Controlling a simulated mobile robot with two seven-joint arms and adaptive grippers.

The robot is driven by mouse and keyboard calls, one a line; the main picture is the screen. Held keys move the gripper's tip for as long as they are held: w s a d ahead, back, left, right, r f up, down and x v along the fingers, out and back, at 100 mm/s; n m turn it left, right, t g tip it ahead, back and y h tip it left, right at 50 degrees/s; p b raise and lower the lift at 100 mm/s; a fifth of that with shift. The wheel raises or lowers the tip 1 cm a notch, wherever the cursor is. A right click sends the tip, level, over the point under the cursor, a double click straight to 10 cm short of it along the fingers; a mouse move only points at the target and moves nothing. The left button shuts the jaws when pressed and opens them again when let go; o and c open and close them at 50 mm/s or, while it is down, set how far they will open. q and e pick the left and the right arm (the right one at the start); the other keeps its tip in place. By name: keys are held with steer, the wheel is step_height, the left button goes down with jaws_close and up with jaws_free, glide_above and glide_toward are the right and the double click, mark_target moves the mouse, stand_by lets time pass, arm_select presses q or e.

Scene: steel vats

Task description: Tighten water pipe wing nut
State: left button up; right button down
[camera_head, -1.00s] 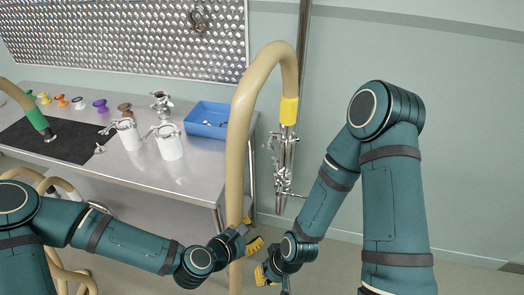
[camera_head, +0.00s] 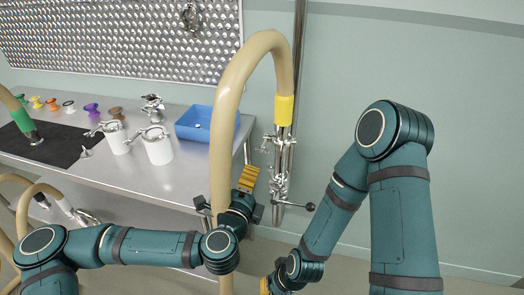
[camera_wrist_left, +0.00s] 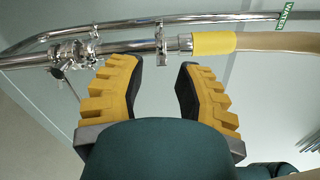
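The steel water pipe (camera_head: 281,165) stands upright by the wall, with a yellow-sleeved hose end (camera_head: 284,110) at its top. A clamp with what looks like the wing nut (camera_head: 266,143) sits on its left side. My left gripper (camera_head: 249,178) is raised just left of the pipe. Its yellow ridged fingers (camera_wrist_left: 160,70) are apart and empty, below the pipe in the wrist view. My right gripper (camera_head: 268,287) is low at the bottom edge, mostly cut off.
A thick beige hose (camera_head: 222,130) arches down beside my left gripper. A black-knobbed lever (camera_head: 309,206) sticks out right of the pipe's lower end.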

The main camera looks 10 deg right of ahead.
mark_target(261, 149)
arm_select(q)
steer(key=b+x, duration=0.1)
steer(key=x, duration=1.1)
steer(key=shift+w+d, duration=0.1)
steer(key=shift+d, duration=0.05)
jaws_close()
